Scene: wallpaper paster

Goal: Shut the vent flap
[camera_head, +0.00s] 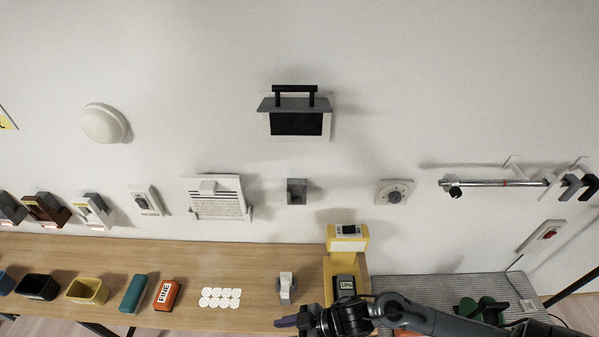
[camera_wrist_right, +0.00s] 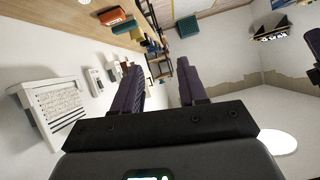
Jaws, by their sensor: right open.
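The vent (camera_head: 297,123) is on the wall at the upper middle of the head view, with a white frame and a dark opening. Its grey flap (camera_head: 294,104) stands out from the wall above the opening, with a black bar handle (camera_head: 295,90) along it. The flap is raised, and the dark inside shows below it. My right gripper (camera_head: 285,322) is low in the head view, over the front of the bench, well below the vent and pointing left. Its purple fingers are apart and empty in the right wrist view (camera_wrist_right: 160,66). My left gripper is out of view.
A wooden bench (camera_head: 240,258) runs below the wall, with a yellow stand (camera_head: 348,240), an orange block (camera_head: 167,294) and bins on it. A clipboard-like panel (camera_head: 217,198), a grey box (camera_head: 297,191) and a dial (camera_head: 394,193) are on the wall below the vent.

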